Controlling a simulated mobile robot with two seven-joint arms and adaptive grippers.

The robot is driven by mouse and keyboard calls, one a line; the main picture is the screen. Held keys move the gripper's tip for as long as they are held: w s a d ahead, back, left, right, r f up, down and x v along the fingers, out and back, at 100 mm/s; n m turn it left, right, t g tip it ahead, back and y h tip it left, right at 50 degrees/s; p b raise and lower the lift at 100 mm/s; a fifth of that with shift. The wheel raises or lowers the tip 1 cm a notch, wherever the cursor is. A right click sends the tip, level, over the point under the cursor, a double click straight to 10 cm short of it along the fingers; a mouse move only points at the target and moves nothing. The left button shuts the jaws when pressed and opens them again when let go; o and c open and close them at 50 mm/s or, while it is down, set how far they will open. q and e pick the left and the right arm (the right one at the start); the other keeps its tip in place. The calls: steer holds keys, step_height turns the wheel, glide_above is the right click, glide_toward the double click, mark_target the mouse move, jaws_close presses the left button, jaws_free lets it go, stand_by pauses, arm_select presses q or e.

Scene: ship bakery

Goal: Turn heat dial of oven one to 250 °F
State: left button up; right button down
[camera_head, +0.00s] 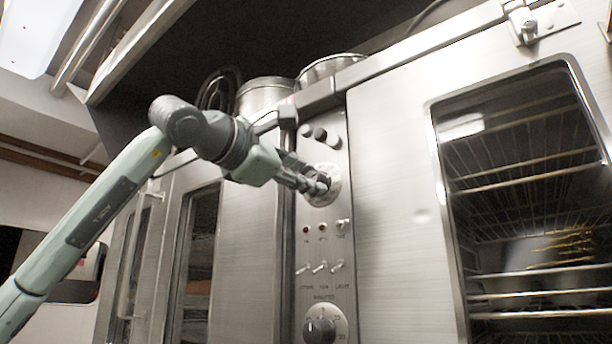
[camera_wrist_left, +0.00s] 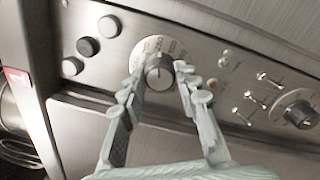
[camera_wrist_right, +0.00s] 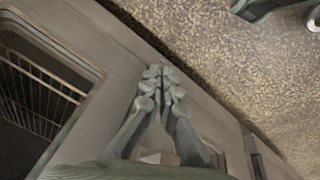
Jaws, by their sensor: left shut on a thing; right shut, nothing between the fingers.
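The oven's heat dial (camera_wrist_left: 159,72) is a round dark knob with a light face on a pale scale disc marked with numbers. In the head view the disc (camera_head: 331,190) shows behind my left gripper (camera_head: 318,184), which covers most of the knob. In the left wrist view my left gripper (camera_wrist_left: 155,78) has one finger on each side of the knob and is shut on it. The dial's setting is too small to read. My right gripper (camera_wrist_right: 160,78) is shut and empty in the right wrist view, away from the dial.
The control panel (camera_head: 322,245) also carries dark buttons (camera_head: 319,134), small lamps, several toggle switches (camera_head: 320,267) and a lower timer knob (camera_head: 320,330). An oven door with a window (camera_head: 520,190) and racks is to the right. Metal pots (camera_head: 265,92) stand on top.

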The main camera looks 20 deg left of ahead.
arm_select(q)
steer(key=o, duration=1.2)
steer(key=shift+c, duration=0.2)
steer(key=v, duration=1.2)
